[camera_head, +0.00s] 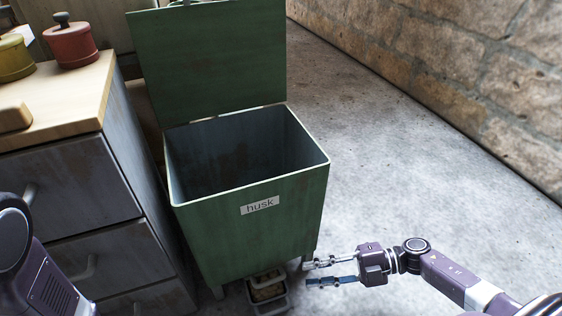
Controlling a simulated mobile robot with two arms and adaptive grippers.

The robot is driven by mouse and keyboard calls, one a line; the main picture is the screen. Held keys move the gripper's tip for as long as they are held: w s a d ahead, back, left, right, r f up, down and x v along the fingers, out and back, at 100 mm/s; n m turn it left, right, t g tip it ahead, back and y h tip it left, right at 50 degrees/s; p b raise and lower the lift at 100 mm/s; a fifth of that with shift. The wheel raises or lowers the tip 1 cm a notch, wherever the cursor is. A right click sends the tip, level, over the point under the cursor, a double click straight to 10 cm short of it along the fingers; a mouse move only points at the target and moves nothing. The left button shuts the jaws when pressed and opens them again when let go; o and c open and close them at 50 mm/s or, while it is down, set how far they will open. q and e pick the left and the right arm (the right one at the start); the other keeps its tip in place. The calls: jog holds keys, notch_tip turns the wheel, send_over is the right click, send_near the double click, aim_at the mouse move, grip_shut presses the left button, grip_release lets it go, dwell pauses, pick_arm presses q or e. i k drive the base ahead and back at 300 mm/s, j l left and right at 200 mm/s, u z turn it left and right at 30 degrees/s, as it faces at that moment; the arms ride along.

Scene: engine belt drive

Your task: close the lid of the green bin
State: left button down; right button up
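The green bin (255,225) stands on the floor in the middle of the view, with a "husk" label on its front. Its lid (210,62) is up, standing nearly upright at the bin's back edge. The bin's inside is dark, and I see nothing in it. My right gripper (308,274) is at the lower right of the bin, near its front right leg, pointing left. Its two fingers are apart with nothing between them. My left arm shows at the lower left edge; its gripper is out of view.
A grey drawer cabinet (68,200) with a wooden top (65,98) stands close left of the bin. A red pot (72,44) and a yellow pot (13,60) sit on it. A small container (267,290) is under the bin. A stone wall (440,60) runs along the right, with clear floor before it.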

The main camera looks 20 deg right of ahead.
aim_at(201, 61)
jog(key=k+l, duration=0.1)
jog(key=l, duration=0.4)
jog(key=k+l, duration=0.1)
jog(key=l, duration=0.35)
jog(key=k+l, duration=0.1)
jog(key=l, duration=0.4)
